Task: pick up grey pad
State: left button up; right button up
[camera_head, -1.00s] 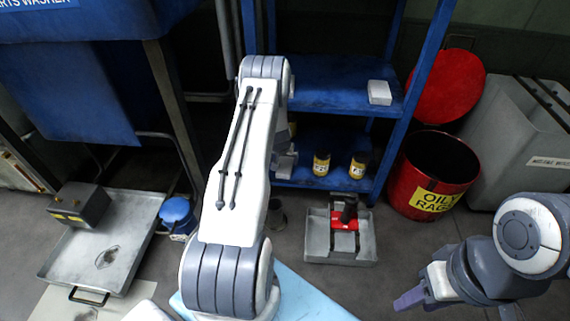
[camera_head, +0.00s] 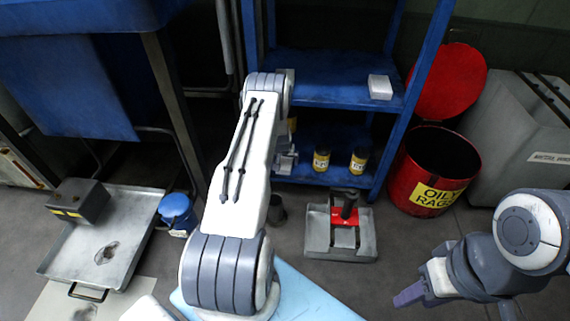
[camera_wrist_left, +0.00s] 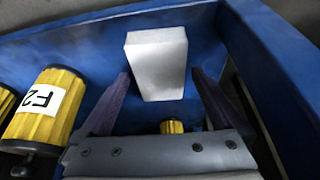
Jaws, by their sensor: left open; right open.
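A pale grey block-shaped pad (camera_wrist_left: 157,65) shows in the left wrist view, against a blue shelf surface. My left gripper (camera_wrist_left: 161,75) is open, with its purple fingers on either side of the pad's lower part in that view; contact cannot be told. In the head view my left gripper (camera_head: 285,160) is mostly hidden by its own arm, at the shelf unit's left side. A pale block (camera_head: 380,87) lies on the upper shelf; whether it is the same pad is unclear. My right gripper (camera_head: 410,293) is open and empty above the floor at the lower right.
Yellow canisters (camera_head: 321,158) stand on the lower blue shelf (camera_head: 320,181); one canister (camera_wrist_left: 48,103) is close left of my left fingers. A red rag bin (camera_head: 433,172) stands right. A grey tray with a red part (camera_head: 343,237) is on the floor.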

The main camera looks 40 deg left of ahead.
pick_arm(q)
jog(key=shift+f, duration=0.2)
pick_arm(e)
jog(key=shift+f, duration=0.2)
pick_arm(q)
jog(key=shift+c, duration=0.3)
jog(key=c, duration=1.2)
jog(key=shift+o, duration=0.2)
jog(key=shift+r, duration=0.1)
pick_arm(e)
jog(key=shift+r, duration=0.1)
